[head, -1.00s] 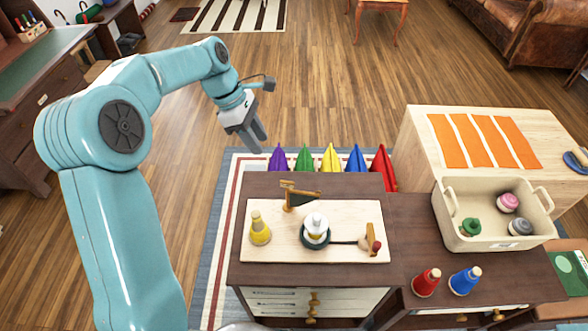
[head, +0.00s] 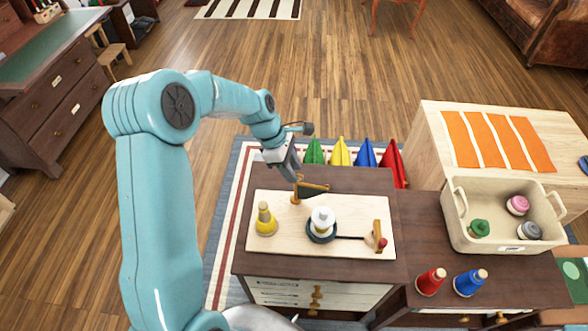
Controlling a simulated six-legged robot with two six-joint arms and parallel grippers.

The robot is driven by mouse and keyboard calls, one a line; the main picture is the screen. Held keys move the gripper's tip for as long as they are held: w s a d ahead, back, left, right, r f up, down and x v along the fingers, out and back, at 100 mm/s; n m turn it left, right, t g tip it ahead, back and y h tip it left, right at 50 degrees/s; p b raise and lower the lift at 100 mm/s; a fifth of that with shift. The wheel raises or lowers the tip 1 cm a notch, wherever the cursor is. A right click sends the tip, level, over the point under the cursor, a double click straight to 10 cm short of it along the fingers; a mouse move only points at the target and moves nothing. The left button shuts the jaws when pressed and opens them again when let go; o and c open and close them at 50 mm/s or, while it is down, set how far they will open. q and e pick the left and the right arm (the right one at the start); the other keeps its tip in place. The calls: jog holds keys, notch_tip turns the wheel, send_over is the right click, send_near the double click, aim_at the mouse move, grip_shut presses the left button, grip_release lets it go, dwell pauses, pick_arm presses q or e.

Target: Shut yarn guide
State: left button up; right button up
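The yarn guide appears to be the wooden post with a dark green flap (head: 311,191) at the back of the pale board (head: 277,254). The flap points to the right. My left gripper (head: 296,174) is just behind and above the post, fingers pointing down; I cannot tell whether they touch it or how far apart they are. On the board a white and yellow spool (head: 322,220) stands on a dark green round base, with a yellow cone (head: 265,220) to its left. A dark line runs right to a wooden piece with a red knob (head: 381,240). My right gripper is not in view.
A cream bin (head: 486,244) holds green, pink and grey spools. Colored pointed shapes (head: 366,153) stand behind the cabinet.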

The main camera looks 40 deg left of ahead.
pick_arm(q)
jog(key=shift+x, duration=0.8)
jog(key=shift+w+r, duration=0.1)
grip_shut()
dwell(0.8)
